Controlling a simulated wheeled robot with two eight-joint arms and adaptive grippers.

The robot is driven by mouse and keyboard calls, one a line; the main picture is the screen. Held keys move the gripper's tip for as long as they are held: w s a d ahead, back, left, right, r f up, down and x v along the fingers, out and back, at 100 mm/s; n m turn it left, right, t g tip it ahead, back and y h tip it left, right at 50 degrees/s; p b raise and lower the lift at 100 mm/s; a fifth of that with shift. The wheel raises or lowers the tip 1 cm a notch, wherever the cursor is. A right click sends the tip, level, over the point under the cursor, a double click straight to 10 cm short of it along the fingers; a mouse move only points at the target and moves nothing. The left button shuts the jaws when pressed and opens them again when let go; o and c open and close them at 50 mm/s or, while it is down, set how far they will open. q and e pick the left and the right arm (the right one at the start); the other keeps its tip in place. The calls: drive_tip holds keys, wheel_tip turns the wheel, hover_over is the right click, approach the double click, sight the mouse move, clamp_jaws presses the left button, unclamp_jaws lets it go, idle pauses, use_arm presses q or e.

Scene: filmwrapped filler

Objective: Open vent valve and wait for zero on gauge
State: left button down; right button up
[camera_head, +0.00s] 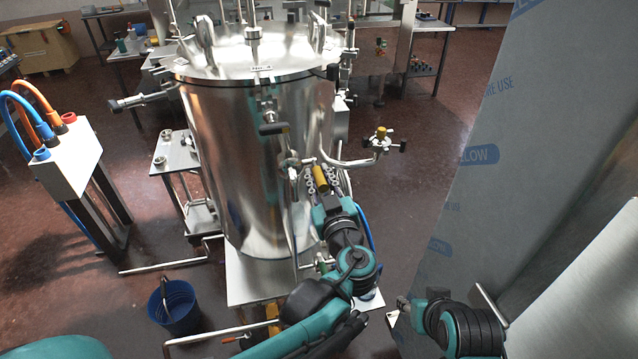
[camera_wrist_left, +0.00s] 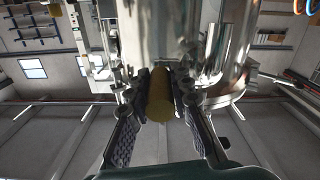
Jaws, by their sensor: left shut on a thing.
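A large shiny steel tank (camera_head: 235,150) stands in the middle of the head view. My left gripper (camera_head: 319,180) is at the tank's lower right side, shut on a yellow cylindrical handle (camera_head: 320,177). In the left wrist view the yellow handle (camera_wrist_left: 160,98) sits between the two dark fingers of the gripper (camera_wrist_left: 160,92), end toward the camera. The fingers partly hide how it joins the fittings. Whether it is the vent valve's handle, I cannot tell. No gauge reading can be made out. My right gripper (camera_head: 400,306) is low at the right, its fingers too small to judge.
A bent pipe with a yellow-topped valve (camera_head: 381,133) sticks out right of the tank. A film-wrapped panel (camera_head: 470,190) fills the right. A blue bucket (camera_head: 174,306) stands on the floor, front left. A white box with hoses (camera_head: 68,160) stands at the left.

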use_arm(q)
drive_tip(key=shift+f, duration=0.15)
idle(0.3)
drive_tip(key=c, duration=1.3)
unclamp_jaws()
drive_tip(key=shift+c, duration=0.2)
drive_tip(key=v, duration=1.2)
drive_tip(key=shift+a+f, duration=0.1)
drive_tip(key=shift+f, duration=0.05)
